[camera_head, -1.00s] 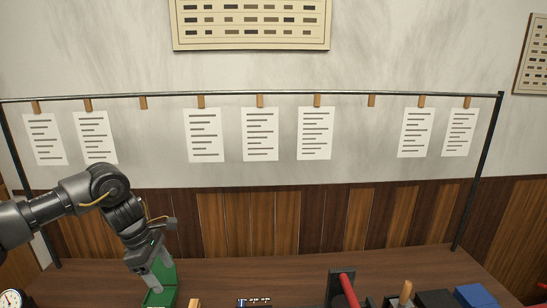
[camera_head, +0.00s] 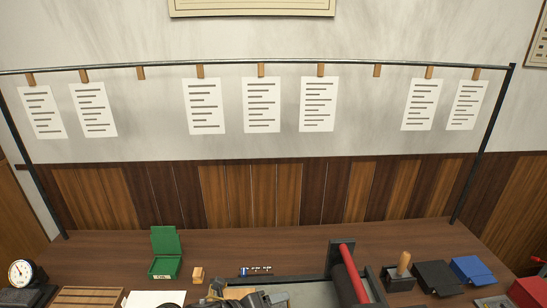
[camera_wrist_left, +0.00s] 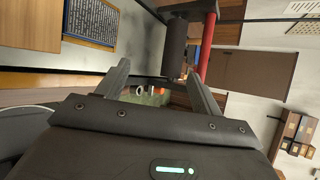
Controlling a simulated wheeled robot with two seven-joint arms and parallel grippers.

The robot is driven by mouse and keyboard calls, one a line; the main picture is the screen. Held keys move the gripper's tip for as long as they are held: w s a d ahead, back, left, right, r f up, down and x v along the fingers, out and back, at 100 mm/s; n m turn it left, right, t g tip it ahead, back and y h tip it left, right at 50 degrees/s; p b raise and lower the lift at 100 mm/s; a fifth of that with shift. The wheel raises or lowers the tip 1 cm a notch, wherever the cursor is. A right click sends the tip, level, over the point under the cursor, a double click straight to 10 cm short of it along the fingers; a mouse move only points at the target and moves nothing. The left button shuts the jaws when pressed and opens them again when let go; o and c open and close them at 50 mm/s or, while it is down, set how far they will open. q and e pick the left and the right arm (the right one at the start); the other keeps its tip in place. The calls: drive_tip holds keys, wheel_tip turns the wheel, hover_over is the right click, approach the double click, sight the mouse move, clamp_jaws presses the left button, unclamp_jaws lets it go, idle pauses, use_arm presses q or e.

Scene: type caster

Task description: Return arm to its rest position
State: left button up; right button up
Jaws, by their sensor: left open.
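My left gripper shows in the left wrist view (camera_wrist_left: 158,76), its two fingers spread apart with nothing between them. In the head view, dark grey links of my arm show at the bottom edge near the middle; the fingertips cannot be made out there. The open green box (camera_head: 165,265) stands at the left of the table with its lid up, apart from my arm. My right gripper is in neither view.
The wooden table (camera_head: 110,252) carries a small wooden block (camera_head: 197,275), type pieces (camera_head: 256,271), a press with a black roller (camera_head: 348,279), a blue box (camera_head: 472,270) and a dial gauge (camera_head: 22,273). Paper sheets hang from a rail (camera_head: 260,67) behind.

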use_arm(q)
drive_tip(key=s+a+f+n+g+y, duration=0.2)
drive_tip(key=s+a+f+n+y, duration=0.3)
drive_tip(key=s+a+n, duration=0.95)
drive_tip(key=s+a+f+n+g+y, duration=0.2)
drive_tip(key=s+a+f+n+y, duration=0.25)
drive_tip(key=s+a+n, duration=0.9)
drive_tip(key=w+d+f+n+b, duration=0.15)
drive_tip(key=f+b, duration=0.45)
drive_tip(key=f, duration=1.2)
drive_tip(key=w+d+f+n+b, duration=0.1)
drive_tip(key=d+f+b, duration=0.35)
drive_tip(key=f, duration=1.35)
drive_tip(key=s+a+f+b, duration=0.1)
drive_tip(key=s+f+b, duration=0.2)
drive_tip(key=f, duration=0.6)
drive_tip(key=s+a+f+g+b, duration=0.1)
drive_tip(key=s+f+b, duration=0.3)
drive_tip(key=s+f, duration=0.4)
drive_tip(key=s+a+f+g+b, duration=0.1)
drive_tip(key=s+f+b, duration=0.3)
drive_tip(key=f, duration=0.7)
drive_tip(key=shift+s+a, duration=0.7)
drive_tip(key=shift+s, duration=0.4)
drive_tip(key=shift+f, duration=0.1)
